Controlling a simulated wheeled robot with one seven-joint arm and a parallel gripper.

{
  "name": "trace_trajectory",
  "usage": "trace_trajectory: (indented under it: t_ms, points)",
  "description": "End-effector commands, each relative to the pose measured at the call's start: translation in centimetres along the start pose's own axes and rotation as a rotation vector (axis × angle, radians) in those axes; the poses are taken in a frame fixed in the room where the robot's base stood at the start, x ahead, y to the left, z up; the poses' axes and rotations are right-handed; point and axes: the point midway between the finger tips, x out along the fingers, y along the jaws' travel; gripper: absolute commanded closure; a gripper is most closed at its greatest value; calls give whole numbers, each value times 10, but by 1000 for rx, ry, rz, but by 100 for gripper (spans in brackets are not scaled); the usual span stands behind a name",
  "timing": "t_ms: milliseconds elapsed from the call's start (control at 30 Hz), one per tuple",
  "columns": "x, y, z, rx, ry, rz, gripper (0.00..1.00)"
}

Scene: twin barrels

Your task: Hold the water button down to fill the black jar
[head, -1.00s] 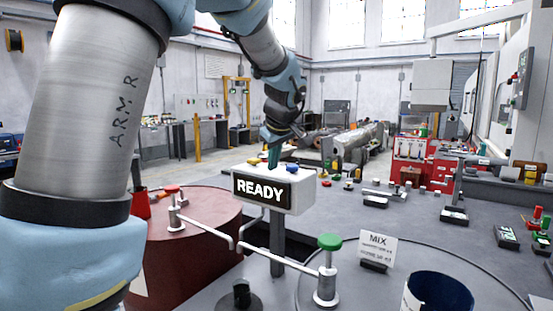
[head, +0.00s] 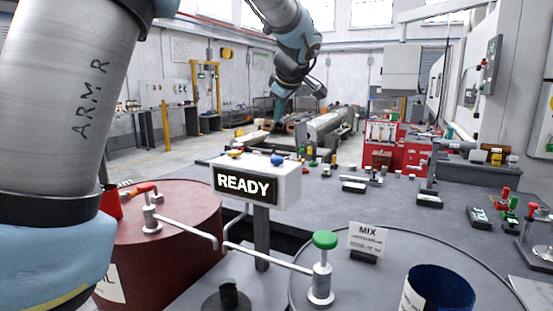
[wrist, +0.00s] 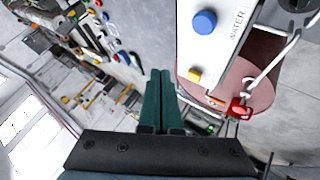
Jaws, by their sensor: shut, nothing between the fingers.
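The blue water button (head: 277,160) is on top of the white box with the READY screen (head: 243,183). In the wrist view the same button (wrist: 204,22) is beside the word WATER. A small black jar-like vessel (head: 228,293) stands low in front of the box post; its inside is not clear. My gripper (head: 279,108) has its green fingers together and empty, above the box and clear of the button. In the wrist view its fingertips (wrist: 160,73) point past the box, left of the buttons.
A yellow button (head: 235,154) shares the box top. A red-brown drum (head: 185,255) with a red-topped valve (head: 147,190) stands left. A green-topped valve (head: 325,240) stands right, near the MIX sign (head: 367,240) and a dark blue container (head: 440,290).

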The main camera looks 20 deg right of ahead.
Motion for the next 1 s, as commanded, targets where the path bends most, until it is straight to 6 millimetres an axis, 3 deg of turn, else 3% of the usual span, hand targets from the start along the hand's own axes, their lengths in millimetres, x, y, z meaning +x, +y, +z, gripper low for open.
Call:
trace_trajectory:
  t_ms: [600, 1000]
  points:
    - [53, -39, 38, 0, 0, 0, 100]
    - [60, -44, 43, 0, 0, 0, 100]
